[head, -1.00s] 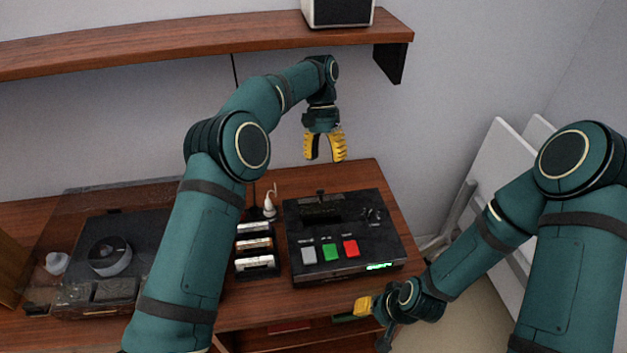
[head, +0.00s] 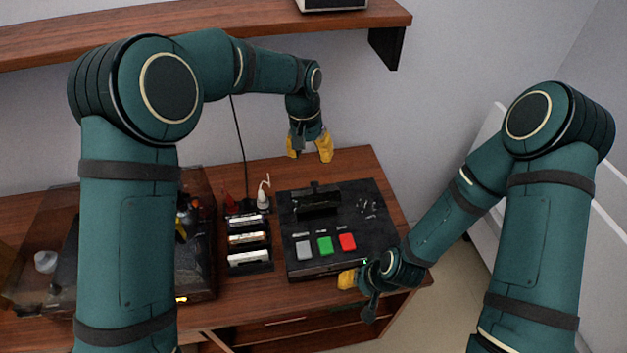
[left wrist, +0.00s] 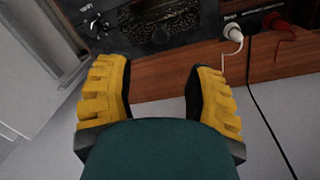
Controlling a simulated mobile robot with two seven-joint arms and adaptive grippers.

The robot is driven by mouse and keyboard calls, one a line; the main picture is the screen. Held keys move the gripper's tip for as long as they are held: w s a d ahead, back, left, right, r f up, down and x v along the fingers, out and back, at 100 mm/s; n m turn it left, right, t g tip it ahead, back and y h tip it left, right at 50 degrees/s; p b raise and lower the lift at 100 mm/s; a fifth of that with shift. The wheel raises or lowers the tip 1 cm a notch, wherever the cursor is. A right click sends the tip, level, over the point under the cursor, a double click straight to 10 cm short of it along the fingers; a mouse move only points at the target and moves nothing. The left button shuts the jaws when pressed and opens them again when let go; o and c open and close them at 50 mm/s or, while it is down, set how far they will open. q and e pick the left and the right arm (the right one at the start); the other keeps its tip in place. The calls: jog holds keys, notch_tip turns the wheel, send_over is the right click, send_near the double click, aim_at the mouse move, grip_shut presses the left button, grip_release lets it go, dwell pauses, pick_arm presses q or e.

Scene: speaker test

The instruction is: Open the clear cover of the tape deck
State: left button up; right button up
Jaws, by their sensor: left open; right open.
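The tape deck (head: 300,255) is a black box with a grey, a green and a red button, on the wooden desk. Its cover (head: 317,199) is a dark panel near the back edge; I cannot tell whether it is raised. In the left wrist view a glossy, patterned panel (left wrist: 168,24) shows on the deck, past the fingertips. My left gripper (head: 309,157) is open and empty, just behind and above the deck's back edge; its yellow fingers (left wrist: 155,66) frame bare desk and wall. My right gripper (head: 349,282) is open by the deck's front right corner, its fingers partly hidden.
A rack of cassettes (head: 249,241) stands left of the deck. Behind it are a white plug (head: 263,192) and a dark cable. A turntable under a clear lid (head: 30,215) is partly behind my left arm. A shelf (head: 250,38) runs above.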

aim_at(314, 182)
pick_arm(q)
jog(key=f, duration=0.6)
jog(key=d+f, duration=0.1)
jog(key=f, duration=0.3)
jog(key=shift+s, duration=0.1)
jog(key=shift+r, duration=0.1)
grip_shut()
